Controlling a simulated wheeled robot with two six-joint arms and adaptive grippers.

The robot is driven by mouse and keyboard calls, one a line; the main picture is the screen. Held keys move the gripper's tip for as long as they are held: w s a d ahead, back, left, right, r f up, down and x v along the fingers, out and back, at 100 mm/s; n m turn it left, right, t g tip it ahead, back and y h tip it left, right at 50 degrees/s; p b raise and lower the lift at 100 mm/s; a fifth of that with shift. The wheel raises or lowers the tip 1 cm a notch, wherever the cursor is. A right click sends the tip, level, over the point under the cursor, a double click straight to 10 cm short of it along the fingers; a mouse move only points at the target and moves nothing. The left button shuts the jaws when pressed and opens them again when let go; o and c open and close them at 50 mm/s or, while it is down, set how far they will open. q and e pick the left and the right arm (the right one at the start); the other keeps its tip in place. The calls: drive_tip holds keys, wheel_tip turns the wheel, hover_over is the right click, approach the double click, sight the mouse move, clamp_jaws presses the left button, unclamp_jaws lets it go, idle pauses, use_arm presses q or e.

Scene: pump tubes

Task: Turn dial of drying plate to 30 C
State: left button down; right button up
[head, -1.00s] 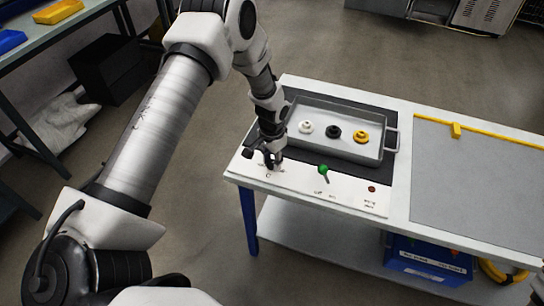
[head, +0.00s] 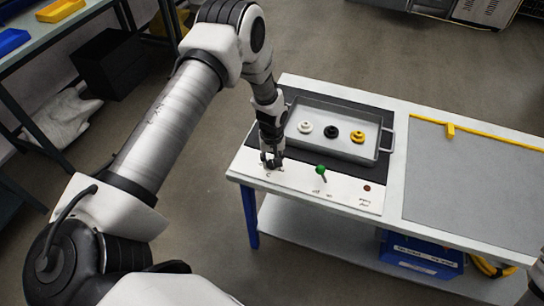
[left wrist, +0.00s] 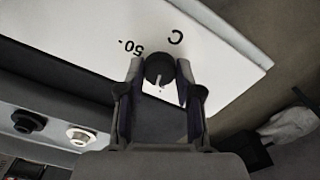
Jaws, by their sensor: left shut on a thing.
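The drying plate's white control panel (head: 315,185) runs along the front of the table. My left gripper (head: 271,160) points down over the panel's left end and hides the dial in the head view. In the left wrist view the round black dial (left wrist: 159,68) sits between the fingertips of my left gripper (left wrist: 160,72), which is shut on it. A small light pointer mark shows on the dial's lower side in that picture. The printed "50" and "C" show above it; a 30 mark cannot be made out. My right gripper is not in view.
A grey tray (head: 337,151) on the plate holds a white, a black and a yellow part. A grey mat (head: 470,185) covers the table's right side. A blue box (head: 420,257) is below.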

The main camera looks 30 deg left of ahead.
use_arm(q)
drive_tip(key=shift+s+n+p, duration=0.1)
drive_tip(key=shift+n+p, duration=0.45)
drive_tip(key=shift+n, duration=0.65)
drive_tip(key=shift+f, duration=0.1)
drive_tip(key=c, duration=0.8)
unclamp_jaws()
drive_tip(key=shift+o, duration=0.2)
wheel_tip(320, 180, up, 12)
